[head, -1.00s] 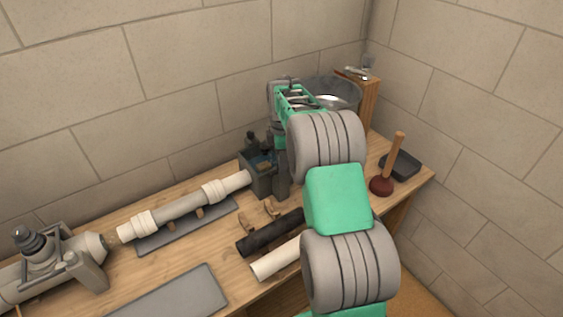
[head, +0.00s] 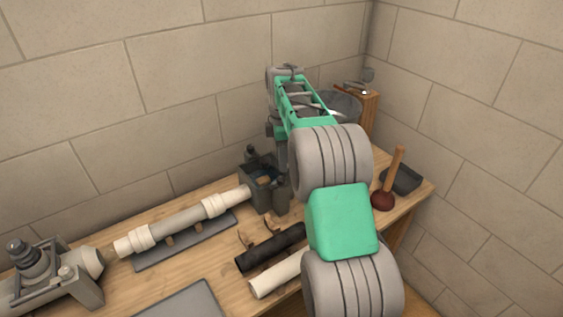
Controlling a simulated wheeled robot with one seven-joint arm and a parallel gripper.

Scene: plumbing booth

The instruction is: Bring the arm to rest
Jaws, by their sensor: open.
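My arm rises from the lower right of the head view and bends over at the top, above the back of the workbench (head: 215,262). My gripper (head: 279,163) hangs down from the far end, partly hidden behind my own arm. It is open and I see nothing held in it. It is close to the dark caddy (head: 257,190) in the picture; I cannot tell the gap between them.
A white-ended pipe (head: 180,222) lies on a grey stand at the left. A dark pipe (head: 265,250) and a white pipe (head: 275,276) lie near the front edge. A plunger (head: 388,185), black tray (head: 403,181) and basin (head: 345,106) are right. Block walls enclose the back.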

